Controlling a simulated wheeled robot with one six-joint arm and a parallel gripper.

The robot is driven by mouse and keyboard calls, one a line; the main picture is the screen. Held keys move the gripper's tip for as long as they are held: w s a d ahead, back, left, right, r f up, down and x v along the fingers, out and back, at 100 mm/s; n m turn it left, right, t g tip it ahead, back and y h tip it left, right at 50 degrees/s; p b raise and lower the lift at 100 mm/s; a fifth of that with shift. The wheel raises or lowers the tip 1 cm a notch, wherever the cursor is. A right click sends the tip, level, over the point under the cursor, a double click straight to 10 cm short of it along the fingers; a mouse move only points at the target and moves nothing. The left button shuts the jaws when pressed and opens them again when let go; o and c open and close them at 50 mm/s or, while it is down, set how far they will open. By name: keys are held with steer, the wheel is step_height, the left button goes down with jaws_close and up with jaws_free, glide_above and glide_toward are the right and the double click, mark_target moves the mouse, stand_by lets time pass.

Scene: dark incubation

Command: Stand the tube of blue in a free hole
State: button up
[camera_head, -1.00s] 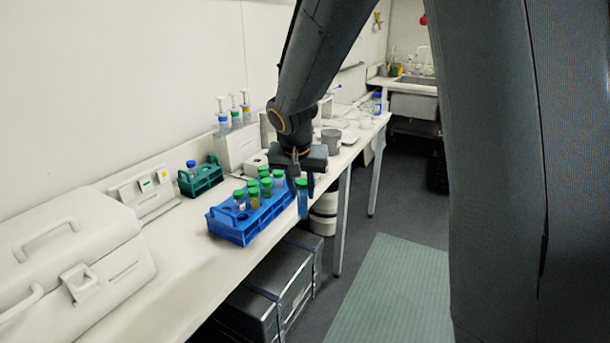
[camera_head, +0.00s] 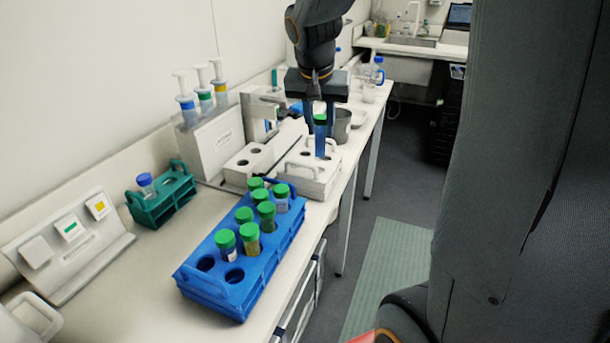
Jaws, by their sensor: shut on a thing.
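My gripper (camera_head: 319,122) is shut on a tube of blue (camera_head: 320,141), which has a green cap and hangs upright. The tube's lower end is at the top of a white holed block (camera_head: 318,186) with handles. I cannot tell whether the tube is above a hole or partly in one. The blue rack (camera_head: 215,293), nearer to me, holds several green-capped tubes (camera_head: 250,236). Two empty holes show at its near end.
A second white block (camera_head: 243,172) with dark holes stands left of the first. A green rack (camera_head: 160,208) holds a blue-capped tube (camera_head: 146,184). Pipettes (camera_head: 204,88) stand in a white box behind. The bench's right edge is close to the racks.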

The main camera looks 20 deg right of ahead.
mark_target(318, 158)
steer(key=shift+w+d, duration=0.1)
steer(key=shift+w, duration=0.25)
steer(key=f, duration=0.3)
steer(key=f+p, duration=0.1)
steer(key=f, duration=0.2)
steer(key=shift+w, duration=0.2)
steer(key=shift+f, duration=1.95)
steer(key=shift+f, duration=0.1)
steer(key=o, duration=1.1)
steer(key=shift+c, duration=0.2)
